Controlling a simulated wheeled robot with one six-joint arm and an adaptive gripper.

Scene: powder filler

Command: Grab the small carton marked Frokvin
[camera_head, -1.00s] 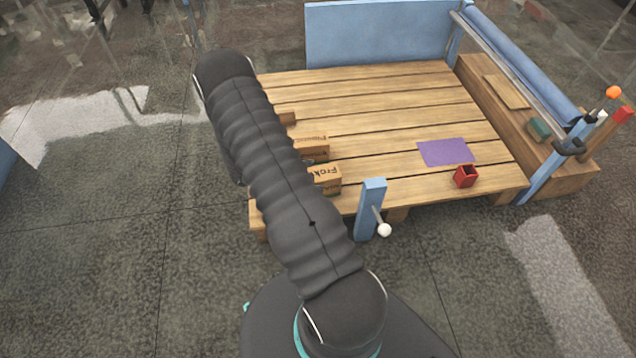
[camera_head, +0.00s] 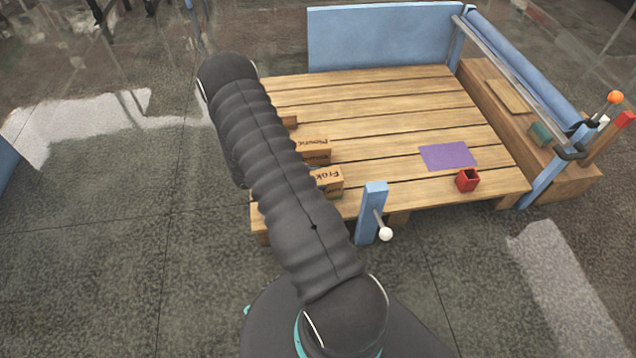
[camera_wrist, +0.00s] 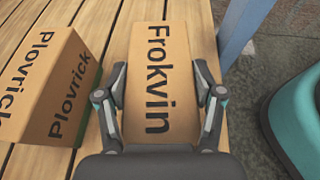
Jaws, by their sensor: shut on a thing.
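The small brown carton marked Frokvin (camera_wrist: 160,70) lies between the two fingers of my gripper (camera_wrist: 160,98) in the wrist view. The fingers press on its left and right sides, and my gripper is shut on it. My gripper is hidden behind my arm in the head view. I cannot tell whether the carton is clear of the table.
A carton marked Plovrick (camera_wrist: 50,85) stands close on the left. Another carton (camera_head: 316,150) sits farther back on the table (camera_head: 390,110). A blue post (camera_head: 371,212) stands at the near edge. A purple mat (camera_head: 448,156) and a red cup (camera_head: 467,181) lie to the right.

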